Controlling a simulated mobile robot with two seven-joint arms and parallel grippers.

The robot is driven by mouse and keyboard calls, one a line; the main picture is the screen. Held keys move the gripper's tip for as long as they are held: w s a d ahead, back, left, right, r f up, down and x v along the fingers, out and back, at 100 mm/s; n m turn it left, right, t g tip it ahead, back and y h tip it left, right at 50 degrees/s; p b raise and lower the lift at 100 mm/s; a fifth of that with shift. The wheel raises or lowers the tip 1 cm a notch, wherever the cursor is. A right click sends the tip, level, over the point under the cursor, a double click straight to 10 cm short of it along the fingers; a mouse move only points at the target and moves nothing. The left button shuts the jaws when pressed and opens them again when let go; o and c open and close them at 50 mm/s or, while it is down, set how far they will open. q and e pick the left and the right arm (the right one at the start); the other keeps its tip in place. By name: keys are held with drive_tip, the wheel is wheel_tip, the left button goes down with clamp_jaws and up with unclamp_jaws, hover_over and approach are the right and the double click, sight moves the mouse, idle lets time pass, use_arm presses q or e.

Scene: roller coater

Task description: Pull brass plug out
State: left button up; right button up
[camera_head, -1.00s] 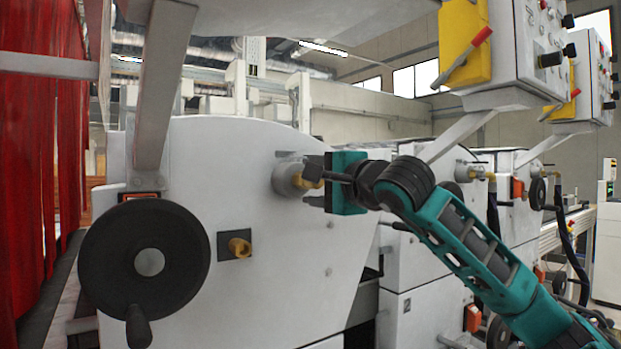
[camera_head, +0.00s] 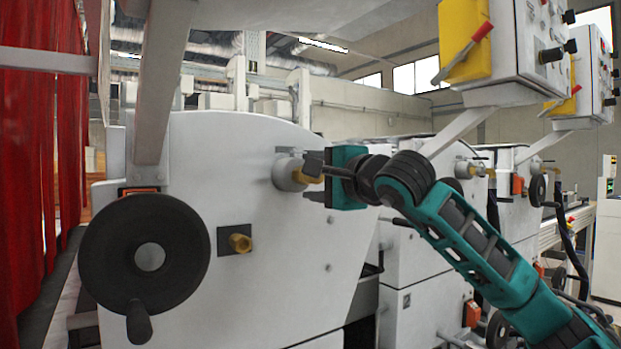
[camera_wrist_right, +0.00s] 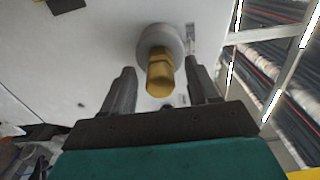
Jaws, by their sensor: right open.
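A brass plug (camera_head: 300,177) sticks out of a round grey boss (camera_head: 283,172) on the white side panel of the machine. In the right wrist view the brass plug (camera_wrist_right: 160,74) points toward the camera, with its boss (camera_wrist_right: 163,38) behind it. My right gripper (camera_head: 311,179) is open in front of the boss. In the right wrist view its two dark fingers (camera_wrist_right: 159,75) stand on either side of the plug, with visible gaps. The fingers partly hide the plug in the head view. My left gripper is not in view.
A second brass fitting (camera_head: 240,243) sits on a square dark plate below left. A black handwheel (camera_head: 180,235) with a crank knob is further left. A slanted grey post (camera_head: 163,90) rises above it. A control box (camera_head: 520,45) hangs upper right.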

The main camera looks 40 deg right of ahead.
clamp_jaws()
idle(0.5)
drive_tip(key=shift+s+f, duration=0.1)
drive_tip(key=shift+s+a+b, duration=0.15)
drive_tip(key=shift+s+b, duration=0.8)
drive_tip(key=shift+s, duration=0.5)
drive_tip(key=shift+s+a+b, duration=0.15)
drive_tip(key=shift+s+b, duration=0.8)
drive_tip(key=shift+s, duration=0.5)
drive_tip(key=shift+s, duration=0.1)
